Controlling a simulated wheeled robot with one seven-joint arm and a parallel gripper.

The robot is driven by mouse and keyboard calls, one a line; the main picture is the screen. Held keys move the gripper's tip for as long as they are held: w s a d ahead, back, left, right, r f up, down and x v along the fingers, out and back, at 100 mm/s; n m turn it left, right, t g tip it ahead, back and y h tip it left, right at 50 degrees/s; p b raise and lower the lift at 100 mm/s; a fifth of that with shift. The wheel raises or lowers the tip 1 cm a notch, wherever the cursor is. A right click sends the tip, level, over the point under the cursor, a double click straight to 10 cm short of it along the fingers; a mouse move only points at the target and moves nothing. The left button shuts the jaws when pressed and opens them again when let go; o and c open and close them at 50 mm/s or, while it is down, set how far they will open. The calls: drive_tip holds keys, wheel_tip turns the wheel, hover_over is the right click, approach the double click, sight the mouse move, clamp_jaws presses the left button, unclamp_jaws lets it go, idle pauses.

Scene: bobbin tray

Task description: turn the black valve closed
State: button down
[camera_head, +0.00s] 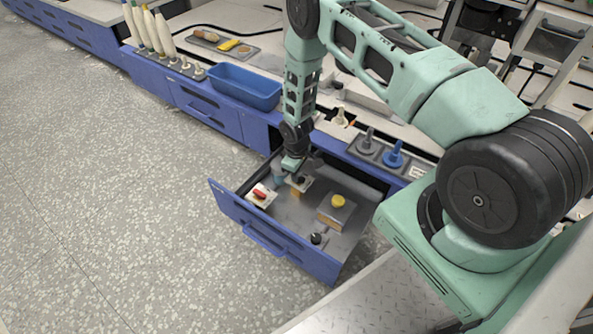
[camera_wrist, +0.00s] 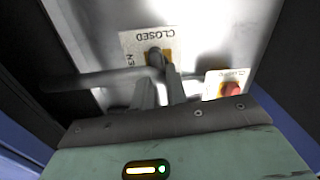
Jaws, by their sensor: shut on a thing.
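The black valve (camera_wrist: 155,54) sits on a white plate marked CLOSED (camera_wrist: 139,42) in the wrist view, where the lettering appears upside down. In the head view, its plate (camera_head: 304,185) lies inside the open blue drawer. My gripper (camera_wrist: 160,76) reaches down to the valve, its two fingers shut on the black handle and covering part of it. In the head view, my gripper (camera_head: 293,166) is over the drawer's back part. How far the handle is turned cannot be told.
A red valve (camera_wrist: 230,90) on its own plate is close by; it also shows in the head view (camera_head: 260,193). A yellow knob (camera_head: 338,201) on a box and a small black knob (camera_head: 316,239) are in the drawer (camera_head: 264,239). A grey bar (camera_wrist: 85,82) runs beside my fingers.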

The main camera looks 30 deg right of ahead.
drive_tip(key=shift+m, duration=0.6)
drive_tip(key=c, duration=1.4)
unclamp_jaws()
wheel_tip(320, 180, up, 18)
drive_tip(key=p, duration=0.6)
drive_tip(key=shift+f+p, duration=0.25)
drive_tip(key=shift+p, duration=0.05)
